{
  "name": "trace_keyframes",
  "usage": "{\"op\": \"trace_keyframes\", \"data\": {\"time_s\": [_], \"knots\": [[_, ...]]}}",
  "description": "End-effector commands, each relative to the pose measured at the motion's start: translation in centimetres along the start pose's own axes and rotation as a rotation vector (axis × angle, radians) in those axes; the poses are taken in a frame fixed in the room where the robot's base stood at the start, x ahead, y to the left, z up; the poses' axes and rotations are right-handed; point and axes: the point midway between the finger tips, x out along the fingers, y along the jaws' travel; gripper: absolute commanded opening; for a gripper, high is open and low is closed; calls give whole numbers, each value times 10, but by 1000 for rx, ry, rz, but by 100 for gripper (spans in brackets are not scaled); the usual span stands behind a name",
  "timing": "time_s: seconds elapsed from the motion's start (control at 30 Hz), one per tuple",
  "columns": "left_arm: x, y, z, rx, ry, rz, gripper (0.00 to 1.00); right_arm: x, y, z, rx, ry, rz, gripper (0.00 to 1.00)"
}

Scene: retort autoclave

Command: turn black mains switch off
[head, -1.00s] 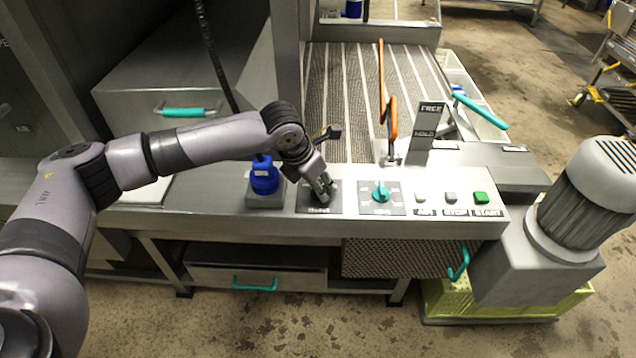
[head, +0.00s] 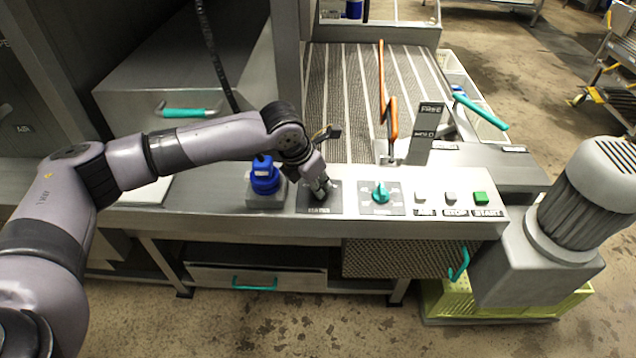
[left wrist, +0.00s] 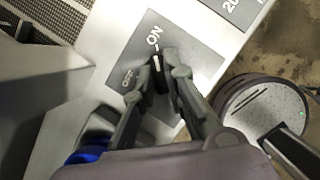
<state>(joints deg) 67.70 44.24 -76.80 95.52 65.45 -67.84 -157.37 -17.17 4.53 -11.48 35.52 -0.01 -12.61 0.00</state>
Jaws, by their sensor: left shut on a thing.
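The black mains switch (left wrist: 159,76) sits on a dark plate (head: 317,207) labelled MAINS at the bottom, on the grey panel. In the left wrist view, its white pointer mark points toward ON, and OFF is to the lower left. My left gripper (head: 322,187) is over this plate. In the left wrist view, its two fingers (left wrist: 167,66) stand on either side of the switch knob and are shut on it. The fingers hide most of the knob in the head view. My right gripper is in neither view.
A blue plug-like block (head: 265,177) stands just left of the plate. A teal rotary knob (head: 381,192) is to its right, then the green START button (head: 481,198). An orange-handled lever (head: 391,118) and the FREE/HOLD plate (head: 427,133) rise behind.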

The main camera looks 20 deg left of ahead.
Motion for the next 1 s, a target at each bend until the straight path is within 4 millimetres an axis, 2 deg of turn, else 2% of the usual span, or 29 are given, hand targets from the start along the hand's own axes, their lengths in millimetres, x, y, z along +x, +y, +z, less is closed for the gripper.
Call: {"op": "trace_keyframes", "data": {"time_s": [0.17, 0.37, 0.7, 1.0], "knots": [[-1, -1, -1, -35, 6, 13, 0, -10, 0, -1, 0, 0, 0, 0], [-3, -3, -1, -137, 9, 54, 0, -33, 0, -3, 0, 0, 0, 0], [-4, -5, 0, -421, 11, 173, 0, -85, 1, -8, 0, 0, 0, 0], [-2, -7, 0, -685, 12, 283, 0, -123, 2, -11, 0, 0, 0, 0]]}}
